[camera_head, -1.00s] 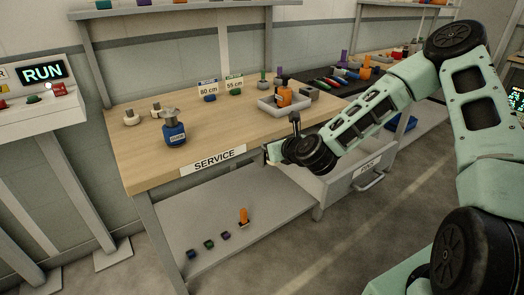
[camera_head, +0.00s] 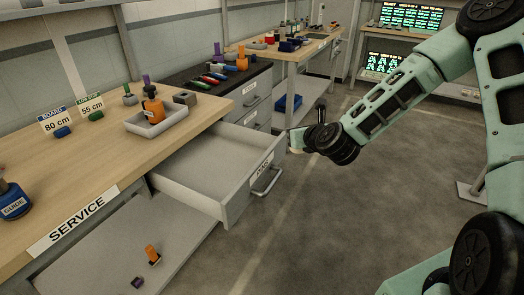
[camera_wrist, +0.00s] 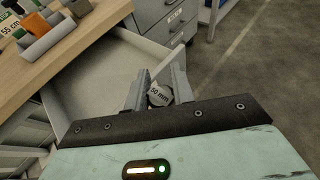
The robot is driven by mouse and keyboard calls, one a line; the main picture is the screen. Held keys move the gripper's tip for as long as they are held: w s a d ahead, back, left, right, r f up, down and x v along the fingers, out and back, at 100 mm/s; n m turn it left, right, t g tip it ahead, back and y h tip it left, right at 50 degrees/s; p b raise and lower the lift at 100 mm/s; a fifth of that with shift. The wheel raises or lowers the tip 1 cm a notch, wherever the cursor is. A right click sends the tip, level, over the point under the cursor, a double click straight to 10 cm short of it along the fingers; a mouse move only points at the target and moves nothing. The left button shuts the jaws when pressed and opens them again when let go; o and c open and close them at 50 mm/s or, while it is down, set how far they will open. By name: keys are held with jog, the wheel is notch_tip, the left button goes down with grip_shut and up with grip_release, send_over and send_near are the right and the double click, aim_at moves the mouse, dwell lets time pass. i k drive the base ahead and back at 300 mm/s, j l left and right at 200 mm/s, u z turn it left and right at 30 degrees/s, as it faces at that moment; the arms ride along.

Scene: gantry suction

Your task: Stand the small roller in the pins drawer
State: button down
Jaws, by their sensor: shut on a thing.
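My gripper (camera_wrist: 158,88) is shut on a small dark roller (camera_wrist: 158,97) with a pale "50 mm" label, seen between the fingers in the wrist view. In the head view my gripper (camera_head: 302,138) is at the right end of the pulled-out drawer's front, and the roller is hard to make out there. The pins drawer (camera_head: 205,165) is open, grey and looks empty inside. Its labelled front and handle face the aisle. In the wrist view the drawer (camera_wrist: 100,75) lies beyond and left of the roller. I cannot tell the roller's height above it.
The service bench (camera_head: 90,185) carries a grey tray (camera_head: 157,121) with an orange bottle, two number cards and a blue guide pot (camera_head: 12,203). A dark-topped cabinet (camera_head: 225,85) stands beyond the drawer.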

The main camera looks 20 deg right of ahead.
aim_at(199, 167)
jog(key=i+j+z, duration=0.3)
jog(key=j+z, duration=0.3)
jog(key=i+j+z, duration=0.15)
jog(key=j+z, duration=0.15)
jog(key=j, duration=0.55)
jog(key=i+j, duration=0.1)
jog(key=j, duration=0.15)
